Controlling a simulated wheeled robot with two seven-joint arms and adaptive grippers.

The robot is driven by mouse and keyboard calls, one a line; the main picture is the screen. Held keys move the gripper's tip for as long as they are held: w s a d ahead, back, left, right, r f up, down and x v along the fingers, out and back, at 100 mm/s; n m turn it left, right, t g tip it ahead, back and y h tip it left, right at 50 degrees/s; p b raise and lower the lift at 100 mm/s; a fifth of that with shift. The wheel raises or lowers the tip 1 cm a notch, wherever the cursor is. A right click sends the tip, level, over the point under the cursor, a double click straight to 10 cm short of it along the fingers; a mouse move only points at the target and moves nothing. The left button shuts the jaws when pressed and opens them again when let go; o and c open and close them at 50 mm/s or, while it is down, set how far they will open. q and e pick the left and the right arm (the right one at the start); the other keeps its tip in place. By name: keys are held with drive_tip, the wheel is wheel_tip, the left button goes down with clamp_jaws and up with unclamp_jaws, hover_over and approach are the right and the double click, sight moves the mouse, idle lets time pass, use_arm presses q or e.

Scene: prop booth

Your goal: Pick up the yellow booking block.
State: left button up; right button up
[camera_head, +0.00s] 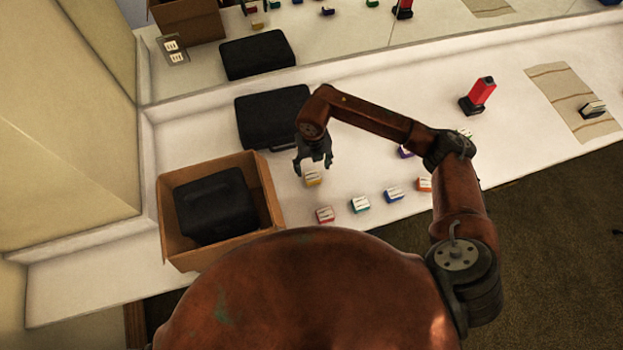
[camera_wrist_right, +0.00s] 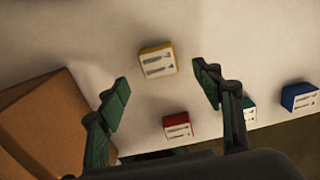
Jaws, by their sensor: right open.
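The yellow booking block (camera_head: 313,179) lies on the white counter, right of the cardboard box, in the head view. It has a pale top with dark marks and yellow sides. It also shows in the right wrist view (camera_wrist_right: 157,60), a little beyond and between the fingertips. My right gripper (camera_head: 313,168) is open and empty above the block, its fingers spread in the right wrist view (camera_wrist_right: 162,90). I cannot tell the exact height of the gap. My left gripper is in neither view.
A cardboard box (camera_head: 266,192) holding a black case (camera_head: 215,205) stands left. Another black case (camera_head: 262,110) lies behind. Red (camera_head: 325,214), teal (camera_head: 360,204), blue (camera_head: 394,194) and orange (camera_head: 424,184) blocks line the front. A red device (camera_head: 480,92) stands right. A mirror runs along the back.

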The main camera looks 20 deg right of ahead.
sight(313, 176)
drive_tip(key=shift+w+a+f, duration=0.1)
drive_tip(key=shift+f, duration=3.5)
drive_tip(key=shift+c, duration=0.7)
drive_tip(key=c, duration=1.1)
